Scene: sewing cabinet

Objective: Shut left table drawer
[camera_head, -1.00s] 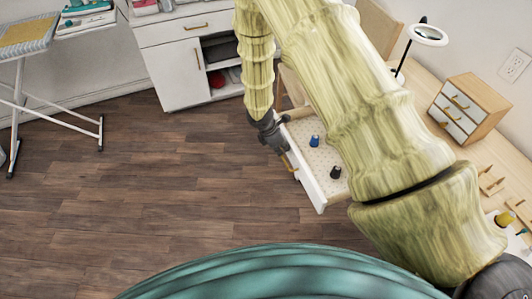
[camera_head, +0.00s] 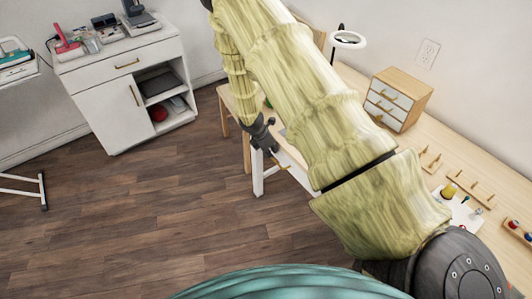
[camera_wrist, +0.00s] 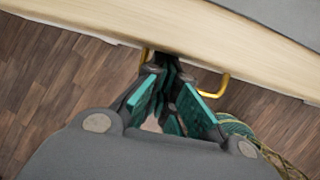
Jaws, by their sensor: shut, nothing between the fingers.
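The left table drawer has a white front (camera_head: 292,172) with a gold handle (camera_head: 284,167), partly hidden behind my arm in the head view. Its front sits close under the wooden tabletop, and I cannot tell whether it is fully flush. In the wrist view the gold handle (camera_wrist: 224,86) shows on both sides of my fingers, below the pale wooden table edge (camera_wrist: 200,40). My gripper (camera_wrist: 170,68) is shut and empty, its fingertips at the drawer front by the handle. In the head view my gripper (camera_head: 264,142) is at the table's front left corner.
The wooden table (camera_head: 464,148) runs along the wall at the right, with a small drawer box (camera_head: 398,98) and a ring lamp (camera_head: 347,40) on it. A white cabinet (camera_head: 125,85) stands at the back left. The wooden floor (camera_head: 150,215) in front is clear.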

